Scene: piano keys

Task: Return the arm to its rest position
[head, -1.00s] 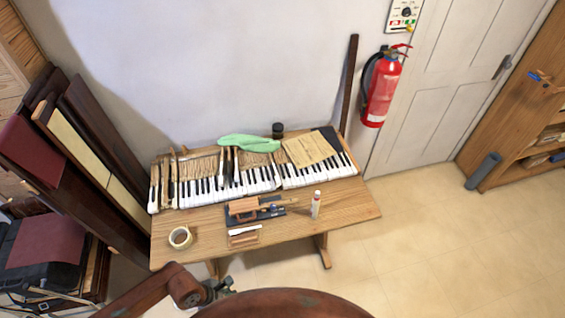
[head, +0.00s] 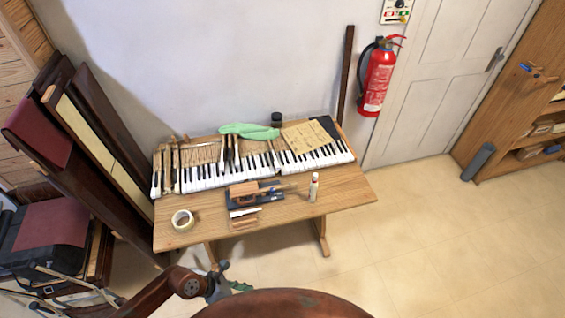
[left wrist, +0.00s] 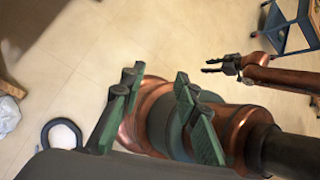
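My left arm comes in at the bottom of the head view, with the left gripper (head: 222,284) partly hidden behind my rounded copper body. It is in front of the work table (head: 345,196) and apart from it. In the left wrist view the left gripper (left wrist: 158,76) has its two green fingers spread with nothing between them, over my own copper body parts. My right gripper (left wrist: 212,66) shows at the upper right of the left wrist view, small, with its dark fingers apart and empty. The right arm is not seen in the head view.
The table holds piano keys (head: 215,178), a tape roll (head: 183,220), a white bottle (head: 314,187) and a green cloth (head: 248,131). Dark panels (head: 108,130) lean at left. A fire extinguisher (head: 377,80) hangs on the wall. Floor right of the table is clear.

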